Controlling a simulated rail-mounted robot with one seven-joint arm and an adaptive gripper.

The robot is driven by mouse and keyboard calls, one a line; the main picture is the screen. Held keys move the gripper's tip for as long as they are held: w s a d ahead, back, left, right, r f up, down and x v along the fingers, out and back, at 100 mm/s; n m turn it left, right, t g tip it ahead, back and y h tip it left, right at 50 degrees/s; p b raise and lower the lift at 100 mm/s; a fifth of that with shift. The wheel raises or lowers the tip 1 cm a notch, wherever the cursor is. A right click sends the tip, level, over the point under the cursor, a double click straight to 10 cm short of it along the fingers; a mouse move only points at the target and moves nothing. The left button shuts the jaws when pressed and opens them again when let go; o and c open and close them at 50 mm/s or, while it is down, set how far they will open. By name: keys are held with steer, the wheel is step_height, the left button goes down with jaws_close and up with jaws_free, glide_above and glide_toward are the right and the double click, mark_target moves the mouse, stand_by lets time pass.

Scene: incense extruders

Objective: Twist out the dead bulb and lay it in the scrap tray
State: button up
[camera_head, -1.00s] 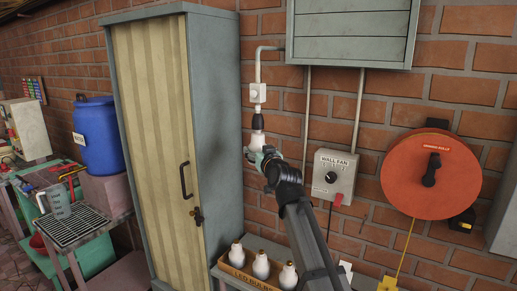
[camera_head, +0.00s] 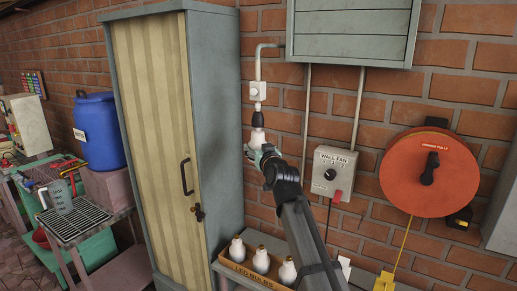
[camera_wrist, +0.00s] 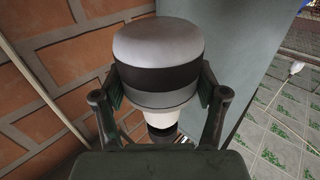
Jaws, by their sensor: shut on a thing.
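The bulb (camera_head: 257,137) is pale and hangs below a dark socket on the wall fitting (camera_head: 257,91), in the middle of the head view. In the wrist view the bulb (camera_wrist: 158,45) has a grey rounded end facing the camera and a black band, with a white narrower part beyond. My gripper (camera_head: 263,155) is at it from below, with a finger on each side, shut on it; its fingers also show in the wrist view (camera_wrist: 160,98). I cannot tell whether the bulb's base is still seated in the socket. I cannot pick out the scrap tray for certain.
A box labelled LED BULBS (camera_head: 238,272) holds three white bulbs below. A tall cabinet (camera_head: 213,120) stands close on the left. A wall fan switch box (camera_head: 334,172) and red reel (camera_head: 428,172) are on the right. A dark slatted tray (camera_head: 80,222) sits far left.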

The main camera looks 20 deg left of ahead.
steer(key=shift+m+t+h+p, duration=0.3)
steer(key=shift+h+p, duration=0.1)
steer(key=shift+p, duration=3)
steer(key=shift+m+t+h+p, duration=0.4)
steer(key=shift+m+h, duration=0.1)
steer(key=shift+h, duration=0.1)
steer(key=shift+a+f+b, duration=0.1)
steer(key=shift+a+b, duration=0.05)
steer(key=shift+b, duration=2.15)
steer(key=shift+m+h+b, duration=0.4)
steer(key=shift+h+b, duration=0.1)
steer(key=shift+b, duration=1.65)
steer(key=o, duration=1.1)
steer(key=shift+t, duration=0.3)
steer(key=shift+s, duration=0.15)
